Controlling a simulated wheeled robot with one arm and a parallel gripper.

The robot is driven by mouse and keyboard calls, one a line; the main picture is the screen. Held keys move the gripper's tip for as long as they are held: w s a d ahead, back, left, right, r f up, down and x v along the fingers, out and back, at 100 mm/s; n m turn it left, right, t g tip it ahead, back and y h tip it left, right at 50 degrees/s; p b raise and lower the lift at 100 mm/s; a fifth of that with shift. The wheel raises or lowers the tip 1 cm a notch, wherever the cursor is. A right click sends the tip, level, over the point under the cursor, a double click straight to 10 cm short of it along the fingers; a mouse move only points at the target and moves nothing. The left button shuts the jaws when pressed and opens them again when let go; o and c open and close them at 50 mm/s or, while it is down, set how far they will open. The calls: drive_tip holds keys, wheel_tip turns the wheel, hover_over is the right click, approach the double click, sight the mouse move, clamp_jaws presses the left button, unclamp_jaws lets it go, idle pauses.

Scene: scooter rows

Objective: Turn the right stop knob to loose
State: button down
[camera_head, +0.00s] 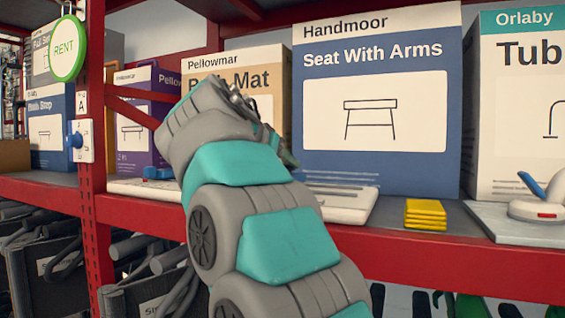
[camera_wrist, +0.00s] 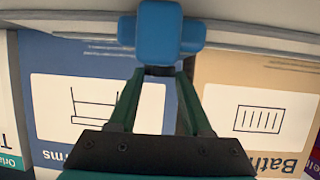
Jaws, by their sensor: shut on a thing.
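A blue knob (camera_wrist: 158,35), which I take to be the right stop knob, fills the top middle of the wrist view. It has a broad cross-like shape with stubs to either side. My gripper (camera_wrist: 160,72) has its two dark green fingers closed in on the lower part of this knob. In the head view my own arm hides the fingertips and this knob. A pale board (camera_head: 345,203) lies on the shelf behind my arm. Another blue part (camera_head: 158,173) shows on its left portion. The knob's exact turn and any marks beside it cannot be read.
Large boxes stand behind: Seat With Arms (camera_head: 375,125) and Bath Mat (camera_head: 245,65). A yellow stack (camera_head: 426,214) and a white device with a blue lever (camera_head: 530,187) sit to the right. A red upright (camera_head: 92,110) stands left; the red shelf edge (camera_head: 430,255) runs in front.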

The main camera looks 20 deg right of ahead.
drive_tip(key=shift+d+n+t, duration=0.1)
drive_tip(key=shift+n+t, duration=0.2)
drive_tip(key=y, duration=0.1)
drive_tip(key=n+t, duration=0.1)
drive_tip(key=n+y, duration=0.1)
drive_tip(key=shift+s+d+t+y+b, duration=0.25)
drive_tip(key=shift+s+t+y+b, duration=0.05)
drive_tip(key=shift+t+b, duration=0.1)
drive_tip(key=n+y, duration=0.1)
drive_tip(key=n+t+y, duration=0.1)
drive_tip(key=n+y, duration=0.1)
drive_tip(key=shift+s+d+r+n+t+y+p, duration=0.1)
drive_tip(key=shift+d+n+t+y+p, duration=0.15)
drive_tip(key=shift+n+t+y+p, duration=0.15)
drive_tip(key=n+y, duration=0.2)
drive_tip(key=y, duration=0.1)
drive_tip(key=shift+d+n+t, duration=0.2)
drive_tip(key=shift+n+t, duration=0.1)
drive_tip(key=shift+n, duration=0.1)
drive_tip(key=n+y, duration=0.2)
drive_tip(key=y, duration=0.1)
drive_tip(key=shift+d+n, duration=0.35)
drive_tip(key=shift+n, duration=0.05)
drive_tip(key=shift+d+n+g+y, duration=0.25)
drive_tip(key=shift+n+g+y, duration=0.25)
drive_tip(key=shift+n+y, duration=0.9)
drive_tip(key=shift+n+g+y, duration=0.4)
drive_tip(key=shift+y, duration=0.3)
drive_tip(key=shift+w, duration=0.2)
